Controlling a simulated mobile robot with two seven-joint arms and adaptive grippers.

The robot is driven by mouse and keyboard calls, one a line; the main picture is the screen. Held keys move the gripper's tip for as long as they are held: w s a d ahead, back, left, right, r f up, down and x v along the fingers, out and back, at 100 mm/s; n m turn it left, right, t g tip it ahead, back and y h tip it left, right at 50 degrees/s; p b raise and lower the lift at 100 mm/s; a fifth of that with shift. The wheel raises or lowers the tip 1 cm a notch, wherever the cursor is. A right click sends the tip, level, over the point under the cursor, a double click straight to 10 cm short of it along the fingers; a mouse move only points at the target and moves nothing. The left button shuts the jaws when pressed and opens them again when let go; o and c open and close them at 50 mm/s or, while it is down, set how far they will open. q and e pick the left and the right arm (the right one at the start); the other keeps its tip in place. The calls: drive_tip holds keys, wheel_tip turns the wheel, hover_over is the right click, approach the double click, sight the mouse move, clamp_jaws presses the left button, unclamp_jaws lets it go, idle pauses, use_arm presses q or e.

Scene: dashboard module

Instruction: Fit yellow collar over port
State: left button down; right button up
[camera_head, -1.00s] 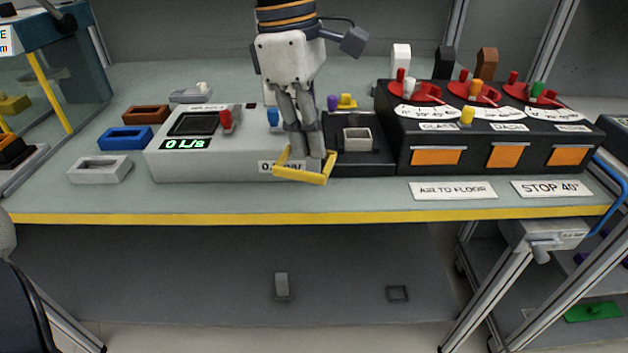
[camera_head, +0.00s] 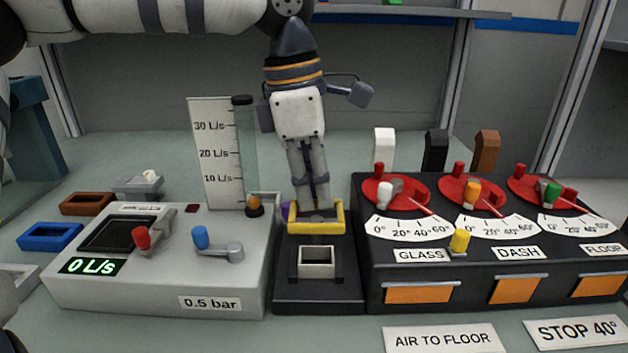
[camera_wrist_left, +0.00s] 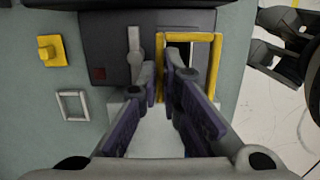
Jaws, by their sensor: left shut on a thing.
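My left gripper (camera_head: 315,207) points down and is shut on the yellow collar (camera_head: 337,219), an open rectangular frame. The port (camera_head: 317,262) is a pale rectangular ring standing on a black block (camera_head: 318,296). In the head view the collar appears just above and behind the port, apart from it; its exact height is hard to judge. In the left wrist view the collar (camera_wrist_left: 215,65) shows beyond the fingers (camera_wrist_left: 162,85), which pinch its left bar. The gripper hides part of the collar. My right gripper is not in view.
A grey flow unit (camera_head: 160,285) with red and blue levers stands left of the black block. A black dial panel (camera_head: 375,240) stands close on its right. A clear tube (camera_head: 243,150) rises at the back left. Blue (camera_head: 50,237) and brown (camera_head: 87,203) frames lie far left.

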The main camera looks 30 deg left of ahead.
use_arm(q)
drive_tip(key=shift+f, duration=2.45)
drive_tip(key=shift+f, duration=0.9)
drive_tip(key=c, duration=1.7)
unclamp_jaws()
drive_tip(key=shift+r, duration=0.15)
drive_tip(key=r, duration=0.4)
drive_tip(key=a+r, duration=0.1)
drive_tip(key=r, duration=0.2)
drive_tip(key=s+r, duration=0.1)
drive_tip(key=r, duration=0.3)
drive_tip(key=shift+a+r, duration=0.3)
drive_tip(key=shift+r, duration=0.05)
